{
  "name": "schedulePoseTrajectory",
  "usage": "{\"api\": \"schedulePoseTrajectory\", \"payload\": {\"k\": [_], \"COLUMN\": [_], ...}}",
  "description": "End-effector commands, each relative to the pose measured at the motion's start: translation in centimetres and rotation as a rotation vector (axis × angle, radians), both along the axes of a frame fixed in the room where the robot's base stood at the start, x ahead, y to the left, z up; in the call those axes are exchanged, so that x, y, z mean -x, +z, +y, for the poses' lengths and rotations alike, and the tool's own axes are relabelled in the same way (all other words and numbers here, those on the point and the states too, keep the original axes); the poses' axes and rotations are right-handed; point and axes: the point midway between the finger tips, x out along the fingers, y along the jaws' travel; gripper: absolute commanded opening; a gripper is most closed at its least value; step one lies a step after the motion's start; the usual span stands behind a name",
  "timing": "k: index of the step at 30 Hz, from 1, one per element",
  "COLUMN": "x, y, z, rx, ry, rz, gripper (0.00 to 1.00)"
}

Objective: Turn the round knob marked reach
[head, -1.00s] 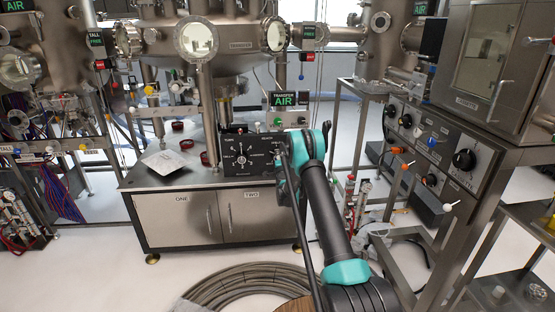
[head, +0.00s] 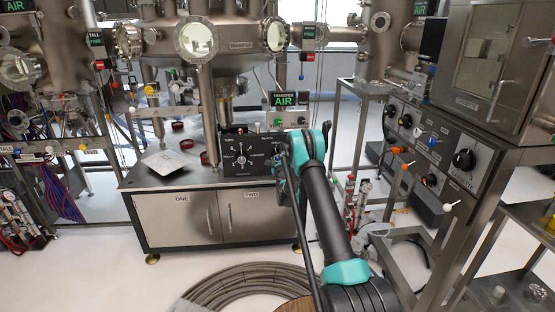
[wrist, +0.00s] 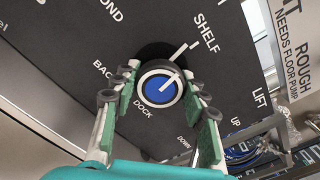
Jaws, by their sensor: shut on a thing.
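In the wrist view a round knob (wrist: 159,88) with a blue face, pale rim and white pointer line sits on a dark panel (wrist: 60,65). Words around it read BACK, DOCK, SHELF and one ending in OND. Its pointer line aims up and right, roughly towards the mark by SHELF. The word reach is not readable. My gripper (wrist: 160,96) has one finger on each side of the knob and is shut on it. In the head view my gripper (head: 283,160) is at the right part of the black panel (head: 240,176) and hides the knob there.
The panel stands on a steel cabinet (head: 177,220). Wrist-view lettering for LIFT, UP and DOWN lies right of the knob. A steel frame with another knobbed panel (head: 440,150) stands right of my arm. Coiled hose (head: 215,288) lies on the floor.

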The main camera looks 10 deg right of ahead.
Motion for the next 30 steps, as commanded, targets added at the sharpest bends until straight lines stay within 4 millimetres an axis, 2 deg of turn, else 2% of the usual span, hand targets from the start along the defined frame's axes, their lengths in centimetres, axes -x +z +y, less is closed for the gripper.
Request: {"api": "schedulePoseTrajectory", "payload": {"k": [10,26,27,30], "x": [0.10,0.10,0.10,0.08], "y": [-0.11,-0.12,-0.12,-0.10], "z": [-0.10,-0.09,-0.09,-0.09], "rx": [-0.139,-0.163,-0.163,-0.163], "ry": [-0.001,-0.001,-0.001,-0.001], "rz": [0.000,0.000,0.000,0.000], "gripper": [0.14,0.14,0.46,0.58]}}
